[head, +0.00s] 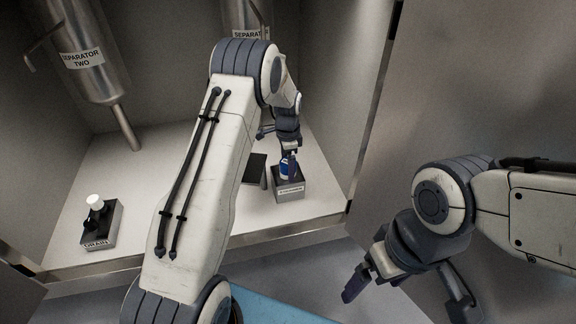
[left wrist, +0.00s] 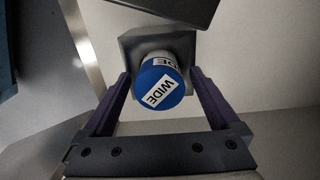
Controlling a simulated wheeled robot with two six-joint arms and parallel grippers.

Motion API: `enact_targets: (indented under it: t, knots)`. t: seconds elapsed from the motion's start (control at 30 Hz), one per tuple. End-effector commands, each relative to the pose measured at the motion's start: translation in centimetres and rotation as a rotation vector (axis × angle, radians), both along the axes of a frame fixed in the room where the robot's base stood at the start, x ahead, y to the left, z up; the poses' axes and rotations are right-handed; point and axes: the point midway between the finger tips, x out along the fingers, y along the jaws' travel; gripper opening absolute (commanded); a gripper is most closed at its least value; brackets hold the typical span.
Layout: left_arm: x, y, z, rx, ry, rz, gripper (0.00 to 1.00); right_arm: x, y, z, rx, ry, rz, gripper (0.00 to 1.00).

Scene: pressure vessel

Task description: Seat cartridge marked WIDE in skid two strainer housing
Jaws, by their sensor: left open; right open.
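The blue-topped cartridge marked WIDE (left wrist: 157,88) stands in the grey strainer housing (left wrist: 138,43), which also shows in the head view (head: 289,190). In the head view the cartridge (head: 287,168) is partly hidden by my gripper. My left gripper (left wrist: 160,84) is open, with one dark finger on each side of the cartridge and a gap to both. In the head view my left gripper (head: 289,158) is over the housing. My right gripper (head: 405,296) is open and empty in front of the bay, at the lower right. How deep the cartridge sits I cannot tell.
A block labelled DRAIN (head: 101,226) with a white-topped piece stands at the left of the bay floor. The SEPARATOR TWO vessel (head: 88,55) hangs above it. A dark panel (head: 256,169) stands beside the strainer housing. Bay walls close in both sides.

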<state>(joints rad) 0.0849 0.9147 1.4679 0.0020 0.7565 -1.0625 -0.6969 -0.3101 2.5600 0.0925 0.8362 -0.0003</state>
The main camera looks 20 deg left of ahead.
Motion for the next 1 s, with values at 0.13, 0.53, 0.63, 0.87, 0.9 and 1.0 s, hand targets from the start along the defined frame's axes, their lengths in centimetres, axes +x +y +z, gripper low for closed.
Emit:
enact_targets:
  t: [0.13,0.53,0.63,0.87,0.9,1.0]
  knots:
    - [0.0,0.1,1.0,0.001,0.001,0.0,0.95,0.0,0.0,0.7,0.0,0.0,0.0,0.95]
    - [0.0,0.0,9.1,0.001,0.001,-0.001,0.95,0.0,0.0,5.5,0.0,0.0,0.0,0.95]
    - [0.0,0.0,10.6,0.001,0.0,-0.001,0.95,0.0,0.0,6.3,0.0,0.0,0.0,0.95]
    - [0.0,0.0,12.0,0.001,0.003,-0.001,0.95,0.0,0.0,6.8,0.0,0.0,0.0,0.95]
    - [0.0,0.0,12.0,0.001,0.003,-0.001,0.95,0.0,0.0,6.8,0.0,0.0,0.0,0.95]
    - [0.0,0.0,12.0,0.001,0.003,-0.001,0.95,0.0,0.0,6.8,0.0,0.0,0.0,0.95]
